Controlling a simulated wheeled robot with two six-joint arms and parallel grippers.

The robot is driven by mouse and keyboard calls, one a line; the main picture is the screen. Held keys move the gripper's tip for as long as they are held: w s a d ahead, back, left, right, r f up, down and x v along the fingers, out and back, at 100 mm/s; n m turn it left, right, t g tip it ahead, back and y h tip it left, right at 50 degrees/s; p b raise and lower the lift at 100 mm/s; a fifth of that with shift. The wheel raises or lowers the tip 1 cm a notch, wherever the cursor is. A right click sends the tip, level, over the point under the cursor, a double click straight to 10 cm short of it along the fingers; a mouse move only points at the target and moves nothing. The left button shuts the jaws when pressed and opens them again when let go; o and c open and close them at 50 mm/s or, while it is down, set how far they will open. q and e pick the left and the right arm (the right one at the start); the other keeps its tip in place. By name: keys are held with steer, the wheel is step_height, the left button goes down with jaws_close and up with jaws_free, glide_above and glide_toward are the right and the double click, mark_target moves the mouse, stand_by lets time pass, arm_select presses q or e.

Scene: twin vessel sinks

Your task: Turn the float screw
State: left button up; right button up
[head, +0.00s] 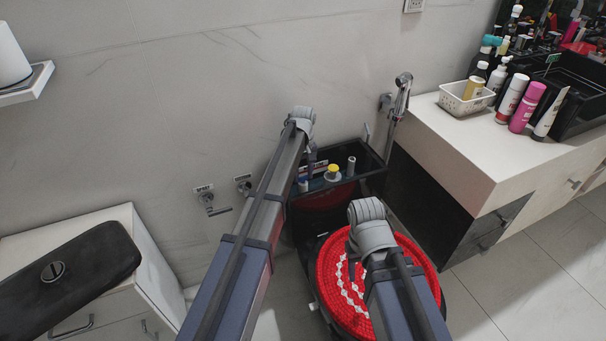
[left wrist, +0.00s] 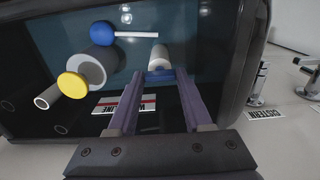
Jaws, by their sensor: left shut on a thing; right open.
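The open black cistern (head: 368,165) stands against the wall behind the red-covered toilet. My left gripper (head: 312,166) reaches down into it. In the left wrist view, its fingers (left wrist: 159,78) are shut on a small white cylinder with a blue collar (left wrist: 159,60), which appears to be the float screw. Beside it are a blue ball (left wrist: 102,33) on a white rod and a grey cylinder with a yellow cap (left wrist: 73,85). The fingers hide part of the screw. My right gripper (head: 352,264) is open and empty above the red toilet cover (head: 420,262).
A black lid with a round button (head: 70,275) lies on the white cabinet at left. Two labelled valves (head: 209,202) are on the wall left of the cistern. A hand shower (head: 401,92) hangs at right, beside the counter (head: 440,140) with bottles.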

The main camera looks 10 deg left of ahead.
arm_select(q)
jaws_close()
steer(key=m, duration=0.5)
stand_by(0.3)
steer(key=o, duration=0.8)
jaws_free()
step_height(320, 180, up, 8)
steer(key=p, duration=0.8)
steer(key=shift+f, duration=0.1)
